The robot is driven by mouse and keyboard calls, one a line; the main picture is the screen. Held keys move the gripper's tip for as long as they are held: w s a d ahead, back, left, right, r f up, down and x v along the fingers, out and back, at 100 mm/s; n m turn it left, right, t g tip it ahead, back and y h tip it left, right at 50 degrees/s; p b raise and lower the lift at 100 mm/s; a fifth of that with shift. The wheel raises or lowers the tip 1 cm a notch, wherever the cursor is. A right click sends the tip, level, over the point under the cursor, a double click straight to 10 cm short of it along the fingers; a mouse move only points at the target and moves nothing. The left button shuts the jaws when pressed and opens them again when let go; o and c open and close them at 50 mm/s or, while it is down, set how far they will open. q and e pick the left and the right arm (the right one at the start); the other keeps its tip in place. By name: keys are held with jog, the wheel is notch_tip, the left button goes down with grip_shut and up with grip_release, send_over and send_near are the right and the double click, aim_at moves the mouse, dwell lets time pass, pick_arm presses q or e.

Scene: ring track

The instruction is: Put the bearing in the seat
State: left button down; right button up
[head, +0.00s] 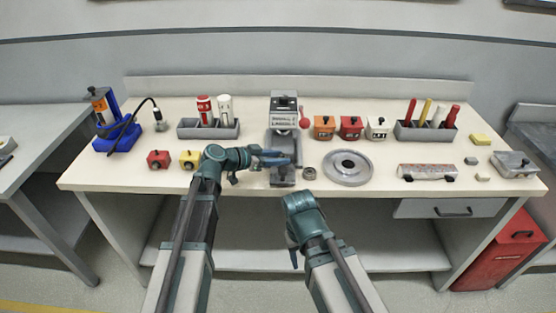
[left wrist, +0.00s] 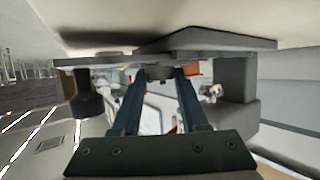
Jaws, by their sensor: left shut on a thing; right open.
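My left gripper (head: 283,160) reaches in from the left at the grey press (head: 284,102), between its head and its base. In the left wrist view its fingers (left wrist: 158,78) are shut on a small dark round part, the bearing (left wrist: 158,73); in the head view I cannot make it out. A small grey ring-shaped part (head: 309,173) lies right of the press base. A wide round metal plate (head: 348,167) with a dark centre lies further right. I cannot tell which part is the seat. My right gripper (head: 293,258) hangs low in front of the table, its fingers barely visible.
Orange, red and white bins stand behind the plate.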

pick_arm(q)
jog(key=shift+f, duration=0.1)
jog(key=shift+f+b, duration=0.15)
jog(key=shift+b, duration=0.15)
jog(key=shift+c, duration=2.2)
grip_release()
jog(key=shift+r+p, duration=0.35)
jog(key=shift+p, duration=0.05)
jog(key=p+v, duration=0.4)
jog(key=v, duration=0.6)
jog(key=shift+s+a+r, duration=0.1)
jog(key=shift+a+r, duration=0.05)
jog(key=shift+s+a+r, duration=0.15)
jog(key=shift+s+a, duration=0.25)
jog(key=shift+a, duration=0.2)
